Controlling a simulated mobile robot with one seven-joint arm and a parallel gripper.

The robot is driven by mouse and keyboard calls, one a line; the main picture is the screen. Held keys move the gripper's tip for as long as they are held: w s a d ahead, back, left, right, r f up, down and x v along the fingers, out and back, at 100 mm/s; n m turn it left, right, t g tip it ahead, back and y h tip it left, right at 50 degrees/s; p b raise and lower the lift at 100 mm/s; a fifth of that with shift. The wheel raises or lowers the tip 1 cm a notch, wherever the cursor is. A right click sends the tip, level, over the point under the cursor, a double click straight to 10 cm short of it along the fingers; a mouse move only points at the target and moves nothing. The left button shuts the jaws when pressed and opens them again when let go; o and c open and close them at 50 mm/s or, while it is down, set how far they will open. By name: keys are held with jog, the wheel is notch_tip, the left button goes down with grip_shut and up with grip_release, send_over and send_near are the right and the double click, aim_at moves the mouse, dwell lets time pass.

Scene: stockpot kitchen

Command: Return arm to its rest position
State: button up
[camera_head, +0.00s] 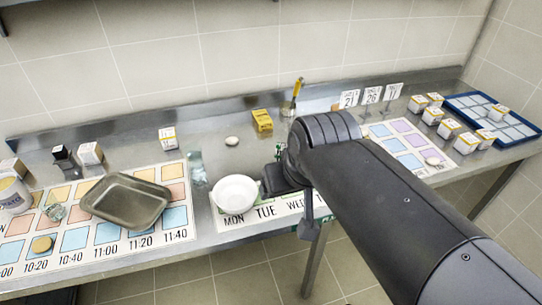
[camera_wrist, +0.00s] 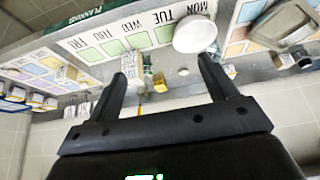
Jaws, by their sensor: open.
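My arm (camera_head: 390,210) reaches in from the lower right and covers part of the counter in the head view. In the wrist view my gripper (camera_wrist: 163,78) is open, its two black fingers apart with nothing held between them. In the head view the fingers are mostly hidden behind my wrist. A white bowl (camera_head: 235,193) stands just left of my wrist on the weekday chart (camera_head: 230,219). The bowl also shows in the wrist view (camera_wrist: 195,33), beyond the finger on the right.
The steel counter (camera_head: 215,140) carries a metal tray (camera_head: 125,201) on a time chart, a yellow box (camera_head: 262,121), several white boxes (camera_head: 448,129) and a blue tray (camera_head: 495,118) at the right. Number cards (camera_head: 371,95) stand behind my arm. Open floor (camera_head: 240,270) lies in front.

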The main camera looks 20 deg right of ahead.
jog(key=shift+s+a+f, duration=0.15)
jog(key=shift+s+a, duration=0.05)
jog(key=shift+s, duration=0.6)
